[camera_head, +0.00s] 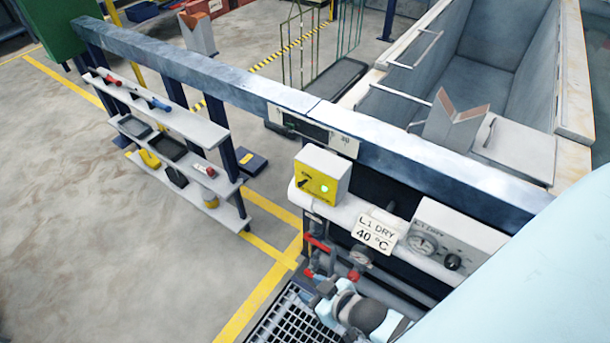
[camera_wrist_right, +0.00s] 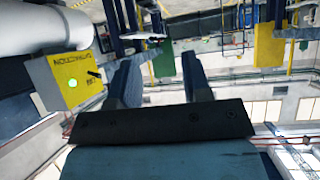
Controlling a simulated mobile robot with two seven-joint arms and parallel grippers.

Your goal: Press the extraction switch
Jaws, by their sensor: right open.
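The extraction switch is a yellow-fronted box (camera_head: 322,178) on the white ledge below the blue-grey rail. It has a small black toggle and a lit green lamp. In the right wrist view the box (camera_wrist_right: 68,82) appears upside down at the left, with its lettering, lamp and toggle visible. My right gripper (camera_head: 322,292) is low in the head view, below the box and apart from it, near red-handled valves. In the right wrist view its two fingers (camera_wrist_right: 160,68) stand apart with nothing between them, and the box lies left of them. My left gripper is not in view.
Red-handled valves and pipes (camera_head: 318,244) sit under the ledge. An "L1 DRY 40 °C" sign (camera_head: 376,233) and a dial panel (camera_head: 450,240) stand right of the box. A tool rack (camera_head: 160,108) is at the left. Open tanks (camera_head: 495,60) lie behind the rail.

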